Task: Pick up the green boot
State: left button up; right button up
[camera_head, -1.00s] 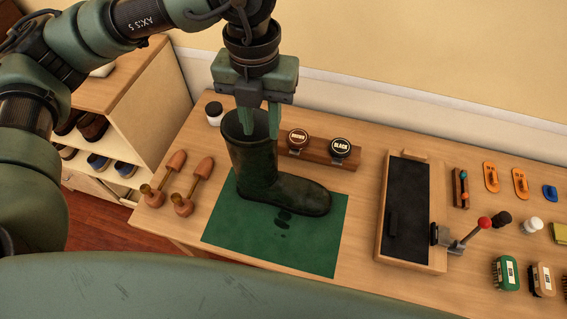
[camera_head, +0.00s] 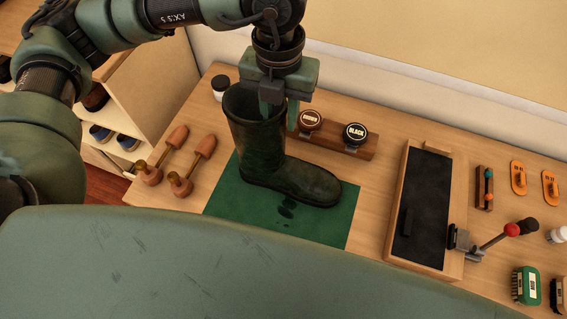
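The dark green boot (camera_head: 268,155) stands upright on a green mat (camera_head: 320,222) on the wooden bench, its toe to the right. My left gripper (camera_head: 279,118) points down at the top of the boot shaft. One finger reaches into the boot's opening and the other is outside, at the shaft's right side. The fingers are apart with the shaft's rim between them; I see no clear sign that they press on it. My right gripper is not in view.
Two polish tins, brown (camera_head: 310,121) and black (camera_head: 356,132), sit in a wooden holder just right of the boot. Wooden shoe trees (camera_head: 190,165) lie to its left. A dark-lined tray (camera_head: 420,205) and brushes (camera_head: 525,285) are farther right.

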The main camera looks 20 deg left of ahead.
pick_arm(q)
jog(key=f, duration=0.1)
jog(key=f+p, duration=0.1)
jog(key=f, duration=0.2)
jog(key=shift+w+d+f, duration=0.1)
jog(key=shift+w+d, duration=0.05)
jog(key=shift+d, duration=0.1)
grip_shut()
dwell(1.1)
